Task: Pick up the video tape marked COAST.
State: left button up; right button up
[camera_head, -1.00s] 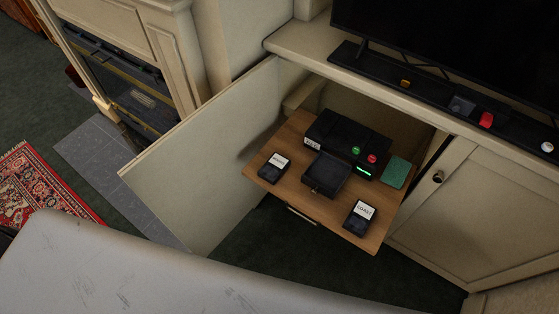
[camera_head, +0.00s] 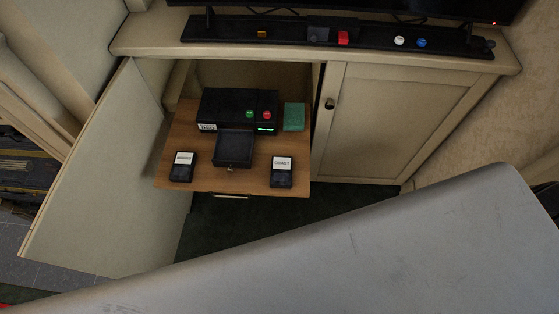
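The COAST video tape (camera_head: 282,178) is a small black cassette with a white label. It lies near the front right corner of a wooden pull-out shelf (camera_head: 207,181) in the open cabinet. A second black tape (camera_head: 183,172) with a white label lies at the front left of the shelf; its label is too small to read surely. Between them is a black open tray (camera_head: 233,150) in front of a black player (camera_head: 225,103) with a green and a red button and a green lit display. Neither of my grippers is in view.
A green box or book (camera_head: 294,116) lies right of the player. The open cabinet door (camera_head: 100,180) stands on the left, a closed door (camera_head: 385,125) on the right. A large grey surface (camera_head: 360,260) fills the foreground. Small coloured items stand on the black bar (camera_head: 375,37) under the television.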

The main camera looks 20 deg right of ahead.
aim_at(282, 167)
jog(key=k+j, duration=0.1)
jog(key=j, duration=0.3)
jog(key=k+j+z, duration=0.1)
jog(key=j, duration=0.3)
jog(key=k+j, duration=0.15)
jog(key=j, duration=0.25)
jog(key=k+j+z, duration=0.15)
jog(key=j, duration=0.25)
